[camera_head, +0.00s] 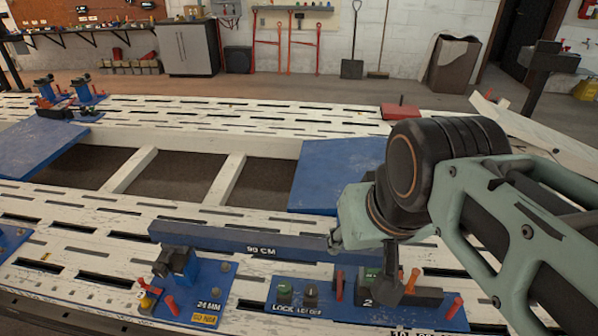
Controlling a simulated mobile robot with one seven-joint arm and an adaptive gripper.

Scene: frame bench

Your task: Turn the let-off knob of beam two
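A blue station plate (345,313) at the bottom centre bears a tag that reads 2. Two short dark knobs stand on its left part. The left one is above the word LOCK (284,291), and the let-off knob (310,294) is above LET OFF. Both look upright and uncovered. My arm reaches in from the right. Its pale green wrist end (362,212) hangs above and right of the knobs, apart from them. My gripper's fingers cannot be made out clearly; dark parts below the wrist overlap the plate's fittings.
A blue bar marked 90 CM (265,248) lies just behind the knobs. Red pegs (339,286) and an orange-handled piece (411,281) stand right of them. Another blue plate, marked 24 MM (205,285), lies left. The slotted white bench (100,225) has open gaps behind.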

